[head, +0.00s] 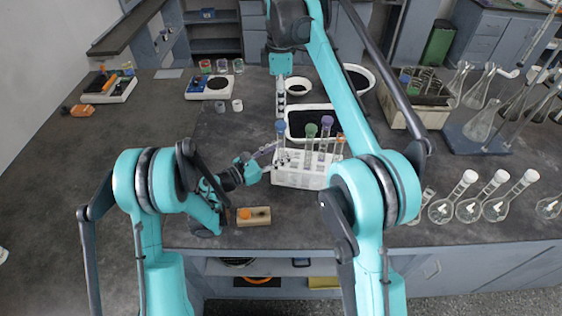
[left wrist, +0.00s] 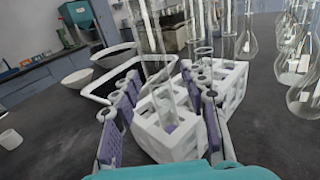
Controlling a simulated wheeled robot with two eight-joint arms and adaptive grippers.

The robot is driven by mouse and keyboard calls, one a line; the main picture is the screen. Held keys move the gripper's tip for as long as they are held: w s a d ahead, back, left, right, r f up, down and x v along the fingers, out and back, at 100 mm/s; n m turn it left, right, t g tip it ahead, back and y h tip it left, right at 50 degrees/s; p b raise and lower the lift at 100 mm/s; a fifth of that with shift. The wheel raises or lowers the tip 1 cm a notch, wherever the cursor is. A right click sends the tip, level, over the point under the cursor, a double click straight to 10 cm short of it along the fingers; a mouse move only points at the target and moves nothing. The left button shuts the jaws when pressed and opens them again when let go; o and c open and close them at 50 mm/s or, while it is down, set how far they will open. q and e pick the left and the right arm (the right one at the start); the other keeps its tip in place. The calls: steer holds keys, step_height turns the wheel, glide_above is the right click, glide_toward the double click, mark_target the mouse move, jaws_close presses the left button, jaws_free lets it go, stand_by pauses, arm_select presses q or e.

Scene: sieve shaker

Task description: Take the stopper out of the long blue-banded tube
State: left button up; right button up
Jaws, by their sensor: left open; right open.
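A white rack (head: 300,178) holds several upright tubes with coloured stoppers. The tube with the blue stopper (head: 281,126) stands at its left end; any blue band on its glass is too small to tell. My left gripper (head: 272,152) is open beside this end of the rack. In the left wrist view, its purple-padded fingers (left wrist: 168,88) stand apart with a clear tube (left wrist: 165,95) showing between them; I cannot tell whether they touch it. My right gripper (head: 281,108) is open, pointing down just above the blue stopper. Its fingertips are small and hard to see.
Green (head: 311,131) and purple (head: 327,123) stoppers stand close by in the rack. A black-lined white tray (head: 297,108) lies behind it. A wooden block (head: 260,216) is in front.

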arm_select(q)
jaws_close()
